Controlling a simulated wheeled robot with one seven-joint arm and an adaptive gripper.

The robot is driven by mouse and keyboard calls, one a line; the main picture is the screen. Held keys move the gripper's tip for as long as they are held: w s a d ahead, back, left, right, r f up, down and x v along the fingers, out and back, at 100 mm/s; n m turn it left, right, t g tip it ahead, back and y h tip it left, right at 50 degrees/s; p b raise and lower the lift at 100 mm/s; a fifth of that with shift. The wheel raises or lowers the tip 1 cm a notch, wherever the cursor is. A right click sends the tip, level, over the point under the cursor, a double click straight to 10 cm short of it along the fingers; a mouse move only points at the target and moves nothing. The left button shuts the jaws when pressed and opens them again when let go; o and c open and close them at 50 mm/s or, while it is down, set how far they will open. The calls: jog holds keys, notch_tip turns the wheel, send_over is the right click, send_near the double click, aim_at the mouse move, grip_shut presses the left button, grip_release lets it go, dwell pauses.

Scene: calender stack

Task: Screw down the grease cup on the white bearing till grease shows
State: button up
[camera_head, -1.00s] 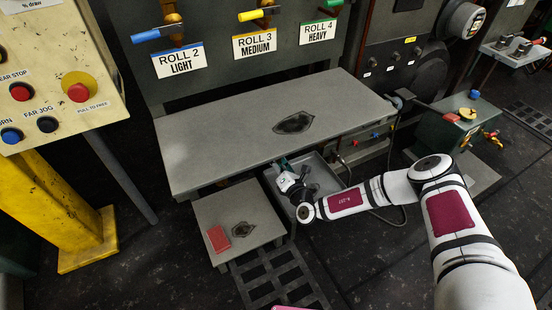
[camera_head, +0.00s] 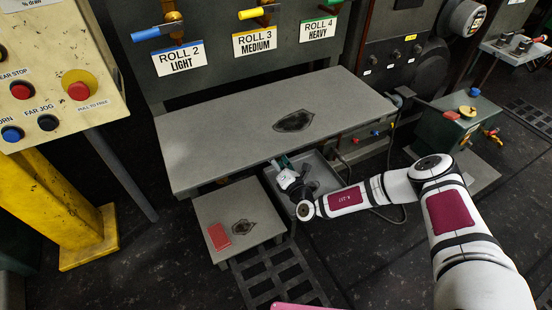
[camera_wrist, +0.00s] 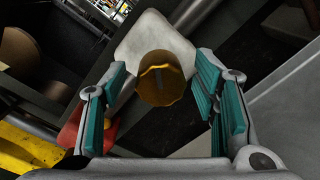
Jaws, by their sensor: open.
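In the wrist view, a brass-coloured grease cup (camera_wrist: 160,78) with a scalloped rim and a dark slot-like mark sits between the jaws of my gripper (camera_wrist: 163,85). My gripper is open, with its teal pads on either side of the cup and a visible gap at each side. Behind the cup is the white bearing (camera_wrist: 150,34), a pale rounded block. In the head view my gripper (camera_head: 283,161) reaches in at the front edge of the grey bench, and the cup and bearing are hidden there. No grease can be made out.
In the wrist view a red part (camera_wrist: 73,130) lies close by the left finger. In the head view the grey bench top (camera_head: 225,138) overhangs my gripper. A grey tray (camera_head: 327,166) is just right of it.

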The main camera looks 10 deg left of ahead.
jog(key=shift+s, duration=0.1)
jog(key=v, duration=1.1)
jog(key=shift+s+d, duration=0.3)
